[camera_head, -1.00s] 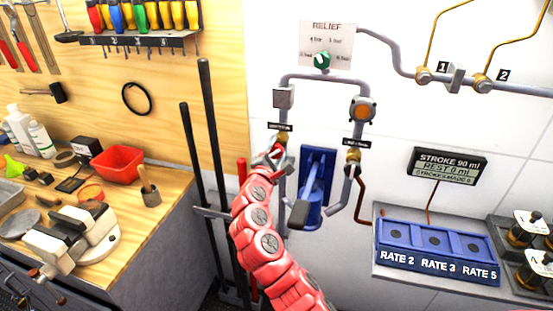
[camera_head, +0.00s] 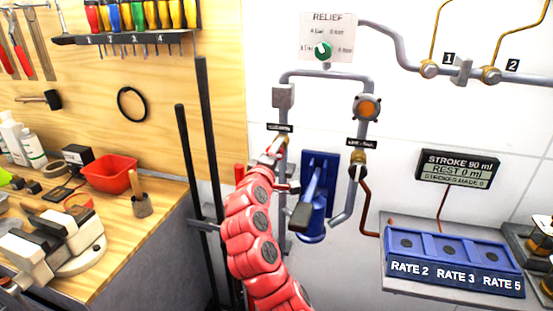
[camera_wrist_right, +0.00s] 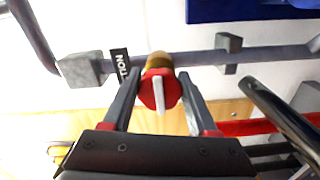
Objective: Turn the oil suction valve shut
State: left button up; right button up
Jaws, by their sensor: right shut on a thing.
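The oil suction valve is the brass fitting (camera_head: 284,138) on the left pipe of the pump, below a small black label. In the right wrist view, its round red knob (camera_wrist_right: 152,91) carries a pale bar that lies across the grey pipe, with brass behind it. My right gripper (camera_head: 277,146) reaches the valve from below in the head view. In the right wrist view its two fingers (camera_wrist_right: 158,94) stand on either side of the knob, shut on it. The label is only partly readable. My left gripper is out of view.
The blue hand pump (camera_head: 318,185) with its lever is just right of my red arm. A second brass valve (camera_head: 358,157) sits on the right pipe. Dark upright bars (camera_head: 209,140) stand left of my arm. The workbench (camera_head: 165,200) is further left, the rate panel (camera_head: 455,245) right.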

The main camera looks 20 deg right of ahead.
dwell(0.3)
jog(key=o, duration=1.4)
jog(key=shift+s, duration=0.1)
jog(key=b+v, duration=0.1)
jog(key=v, duration=1.6)
jog(key=shift+s+a+b, duration=0.1)
jog(key=shift+a+b, duration=0.05)
jog(key=shift+b, duration=0.25)
